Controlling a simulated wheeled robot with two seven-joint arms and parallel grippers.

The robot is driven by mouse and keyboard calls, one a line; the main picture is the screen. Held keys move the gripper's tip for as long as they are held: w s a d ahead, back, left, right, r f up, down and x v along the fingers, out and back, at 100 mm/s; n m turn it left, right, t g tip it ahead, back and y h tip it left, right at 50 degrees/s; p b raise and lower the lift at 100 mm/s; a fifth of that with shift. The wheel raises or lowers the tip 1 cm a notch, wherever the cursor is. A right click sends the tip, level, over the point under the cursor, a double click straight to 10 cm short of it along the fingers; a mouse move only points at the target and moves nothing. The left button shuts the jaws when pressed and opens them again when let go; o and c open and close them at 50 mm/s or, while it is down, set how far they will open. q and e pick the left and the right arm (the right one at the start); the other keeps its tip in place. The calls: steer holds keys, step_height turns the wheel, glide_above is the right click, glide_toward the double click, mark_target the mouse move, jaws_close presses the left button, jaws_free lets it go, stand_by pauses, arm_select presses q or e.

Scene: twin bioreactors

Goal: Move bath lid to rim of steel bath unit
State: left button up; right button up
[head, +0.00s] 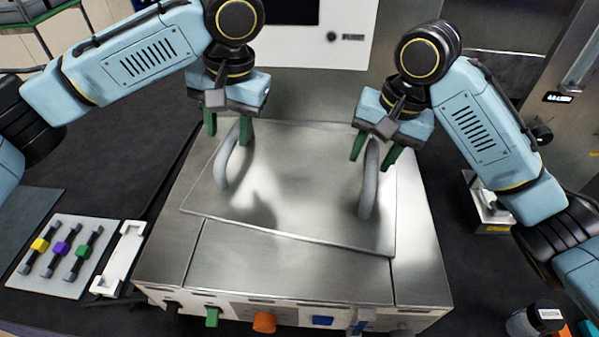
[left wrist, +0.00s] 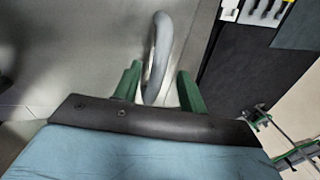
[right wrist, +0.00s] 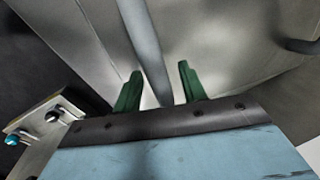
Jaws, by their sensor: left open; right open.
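The bath lid (head: 285,195) is a flat steel plate with two grey arched handles. It lies on top of the steel bath unit (head: 240,255), turned slightly against the unit's edges. My left gripper (head: 228,138) is open, its green fingers on either side of the left handle (head: 226,160); the left wrist view shows this handle (left wrist: 158,55) between the fingers. My right gripper (head: 373,160) is open around the right handle (head: 369,185), which also shows between the fingers in the right wrist view (right wrist: 143,45). The bath's rim under the lid is hidden.
A tray (head: 48,275) with yellow, purple and green tools and a white bracket (head: 124,258) lie left of the unit. Coloured knobs, including an orange one (head: 264,322), line its front. A small metal device (head: 485,205) and a jar (head: 535,320) stand at the right.

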arm_select(q)
step_height(320, 180, up, 8)
steer(key=d, duration=0.1)
steer(key=shift+s+d+f, duration=0.15)
steer(key=shift+d+f, duration=0.05)
steer(key=shift+d, duration=0.05)
arm_select(e)
step_height(320, 180, up, 12)
steer(key=d, duration=0.2)
steer(key=shift+s, duration=0.25)
steer(key=shift+d+f, duration=0.1)
